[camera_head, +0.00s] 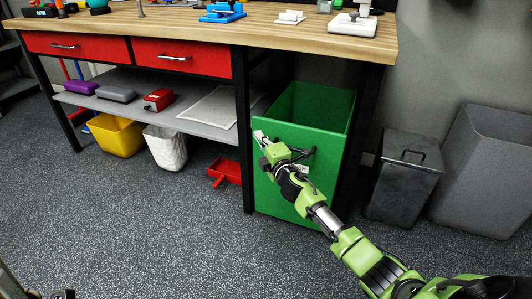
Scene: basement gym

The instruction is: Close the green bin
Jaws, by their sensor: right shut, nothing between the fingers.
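The green bin (330,174) is a tall box under the right end of the workbench. Its top is open and its inner walls show, so it stands pulled out from under the bench top. A dark handle and a small white label are on its front. My right gripper (261,137) is shut and empty at the upper left of the bin's front. It overlaps the front in the picture; I cannot tell whether it touches. My right arm hides part of the bin's front. My left gripper is not in view.
The wooden workbench (290,37) has two red drawers, both shut, and a grey shelf below. A yellow bin (117,134), a white basket (166,148) and a red tray (226,172) are under the shelf. A dark lidded bin (402,180) stands to the right. The front floor is clear.

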